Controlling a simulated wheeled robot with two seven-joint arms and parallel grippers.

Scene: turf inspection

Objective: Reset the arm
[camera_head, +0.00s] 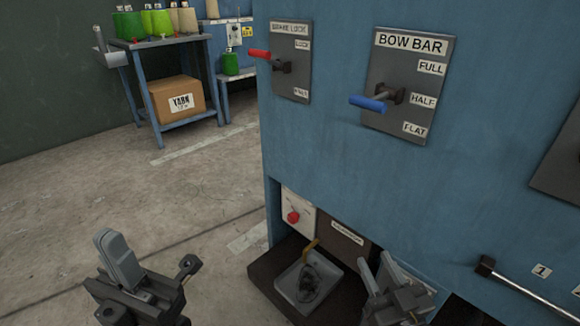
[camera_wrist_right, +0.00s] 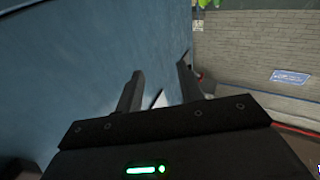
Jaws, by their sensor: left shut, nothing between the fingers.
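My left gripper (camera_head: 120,258) is at the lower left of the head view, over the concrete floor. Its fingers are together with nothing between them. My right gripper (camera_head: 377,268) is at the bottom, in front of the lower part of the blue machine (camera_head: 340,165). In the right wrist view the two fingers of that gripper (camera_wrist_right: 158,92) stand apart and no object shows held between them. The blue machine wall (camera_wrist_right: 70,60) runs close along the left of that view.
The machine carries a red-handled lever (camera_head: 260,54) and a blue-handled bow bar lever (camera_head: 368,103) beside the HALF label. Below, a grey tray (camera_head: 290,292) sits near a red button (camera_head: 293,217). A black-ended rod (camera_head: 515,285) lies right. Floor (camera_head: 190,190) at left is open.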

